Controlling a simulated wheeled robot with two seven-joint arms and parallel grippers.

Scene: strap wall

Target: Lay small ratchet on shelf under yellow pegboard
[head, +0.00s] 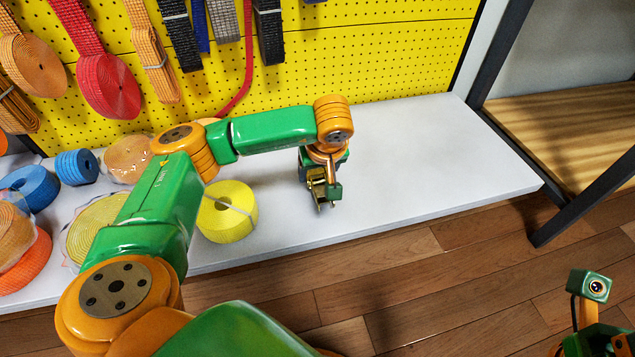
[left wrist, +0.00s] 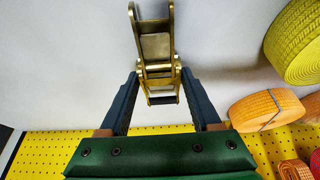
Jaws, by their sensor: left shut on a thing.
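The small ratchet (head: 318,184) is brass-coloured metal. It is between the jaws of my left gripper (head: 325,194), over the clear right part of the white shelf (head: 420,150) under the yellow pegboard (head: 375,45). In the left wrist view the ratchet (left wrist: 156,46) sticks out past the dark fingers of my left gripper (left wrist: 159,82), which are shut on its near part. The ratchet is close to the shelf surface; I cannot tell whether it touches it. Of my right arm only a part with a camera shows at the bottom right; its fingers are not seen.
A yellow strap roll (head: 228,212) stands left of the gripper. Blue rolls (head: 76,167) and orange rolls lie further left. Straps hang on the pegboard. A dark frame (head: 520,110) stands beyond the shelf's right end. The shelf right of the gripper is bare.

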